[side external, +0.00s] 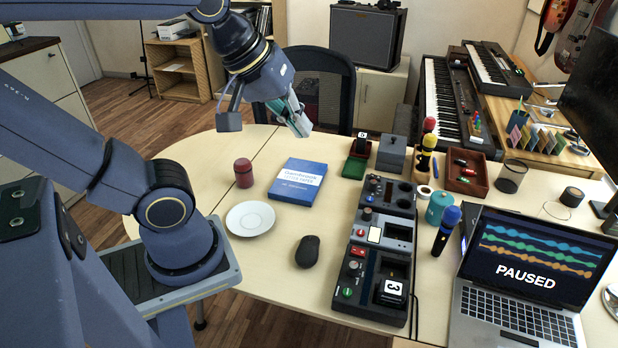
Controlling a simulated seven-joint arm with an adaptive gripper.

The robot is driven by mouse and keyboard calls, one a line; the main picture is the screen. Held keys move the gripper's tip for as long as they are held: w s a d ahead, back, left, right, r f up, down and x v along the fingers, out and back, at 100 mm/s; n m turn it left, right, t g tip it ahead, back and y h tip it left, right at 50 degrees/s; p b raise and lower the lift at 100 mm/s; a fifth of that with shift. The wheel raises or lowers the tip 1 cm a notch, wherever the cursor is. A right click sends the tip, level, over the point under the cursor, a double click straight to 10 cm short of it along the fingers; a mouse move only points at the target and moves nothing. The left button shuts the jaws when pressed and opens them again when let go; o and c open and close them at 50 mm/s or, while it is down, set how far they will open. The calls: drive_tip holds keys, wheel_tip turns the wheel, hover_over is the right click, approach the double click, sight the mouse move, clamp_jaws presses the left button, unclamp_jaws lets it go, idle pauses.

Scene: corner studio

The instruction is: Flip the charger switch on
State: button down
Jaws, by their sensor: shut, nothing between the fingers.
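The nearest unit (370,311) has a red part (358,251), a green button (347,292) and a bay holding a black block marked 3 (391,292). I cannot tell for certain which part is the charger switch or what position it is in. The middle unit has a pale lit panel (375,235); the far unit has knobs and round sockets. My gripper (303,129) is shut and empty, raised above the table's far left part, well away from the units.
A blue book (298,181), red jar (243,173), white saucer (250,218) and black mouse (307,251) lie left of the units. A laptop (530,275) reading PAUSED, a blue-topped microphone (446,232) and a teal pot (439,207) stand to the right.

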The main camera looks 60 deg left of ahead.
drive_tip(key=w+n+g, duration=0.1)
drive_tip(key=w+n, duration=0.5)
drive_tip(key=n, duration=0.3)
drive_tip(key=n+g, duration=0.2)
drive_tip(key=n, duration=0.5)
hover_over(353, 249)
drive_tip(key=s, duration=0.1)
wheel_tip(353, 249, down, 6)
wheel_tip(353, 249, down, 17)
drive_tip(key=w+d+n+g+y, duration=0.1)
drive_tip(key=w+n+g, duration=0.1)
drive_tip(key=n+g, duration=0.1)
drive_tip(key=shift+w+d+r+g, duration=0.2)
drive_tip(key=shift+w+g, duration=0.1)
drive_tip(key=shift+g, duration=0.3)
drive_tip(key=shift+f, duration=0.1)
drive_tip(key=f, duration=0.4)
drive_tip(key=s+f, duration=0.1)
drive_tip(key=f, duration=0.4)
drive_tip(key=a+f, duration=0.1)
drive_tip(key=f, duration=0.3)
drive_tip(key=shift+s+a+f, duration=0.1)
drive_tip(key=shift+s+f, duration=0.05)
drive_tip(key=shift+f, duration=0.2)
